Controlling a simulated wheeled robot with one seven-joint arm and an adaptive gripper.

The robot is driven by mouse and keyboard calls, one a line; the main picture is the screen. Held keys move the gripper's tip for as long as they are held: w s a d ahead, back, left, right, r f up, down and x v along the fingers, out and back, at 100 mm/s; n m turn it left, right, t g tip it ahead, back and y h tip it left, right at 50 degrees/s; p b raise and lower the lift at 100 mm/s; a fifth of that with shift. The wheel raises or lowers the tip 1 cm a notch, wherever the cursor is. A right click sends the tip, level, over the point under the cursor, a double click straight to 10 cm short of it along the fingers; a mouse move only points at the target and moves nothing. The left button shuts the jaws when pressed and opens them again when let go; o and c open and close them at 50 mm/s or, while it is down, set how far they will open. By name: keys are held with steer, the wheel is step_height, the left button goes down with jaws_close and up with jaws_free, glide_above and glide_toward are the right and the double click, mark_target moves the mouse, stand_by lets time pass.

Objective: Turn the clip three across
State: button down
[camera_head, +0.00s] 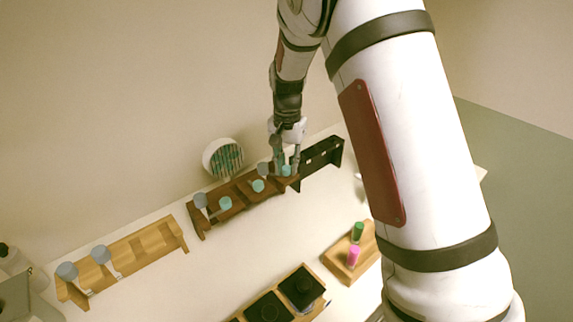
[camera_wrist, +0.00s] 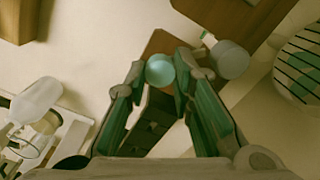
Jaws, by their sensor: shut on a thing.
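My gripper (camera_head: 285,160) points down at the right end of the dark brown rack (camera_head: 238,190). Its fingers are shut on a teal-capped bottle (camera_wrist: 160,71), whose round cap shows between the fingertips in the wrist view. A grey-capped bottle (camera_head: 263,168) stands just left of the gripper; in the wrist view its grey cap (camera_wrist: 229,60) is at right. Two more teal caps (camera_head: 258,186) (camera_head: 225,203) and a grey cap (camera_head: 200,200) are along the brown rack. I cannot make out a clip. The held bottle's lower part is hidden.
A black rack (camera_head: 328,151) adjoins at right. A light wood rack (camera_head: 150,243) with two grey caps (camera_head: 67,270) (camera_head: 101,254) is at left. A round striped white object (camera_head: 211,148) stands behind. A wooden stand (camera_head: 338,262) holds green and pink pieces. Black trays (camera_head: 302,287) are in front.

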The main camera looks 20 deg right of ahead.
mark_target(287, 167)
steer(key=n+b, duration=0.1)
steer(key=n, duration=0.3)
steer(key=shift+n, duration=0.3)
steer(key=shift+n+b, duration=0.35)
steer(key=shift+n, duration=1.95)
steer(key=c, duration=1.4)
jaws_free()
step_height(287, 167, up, 12)
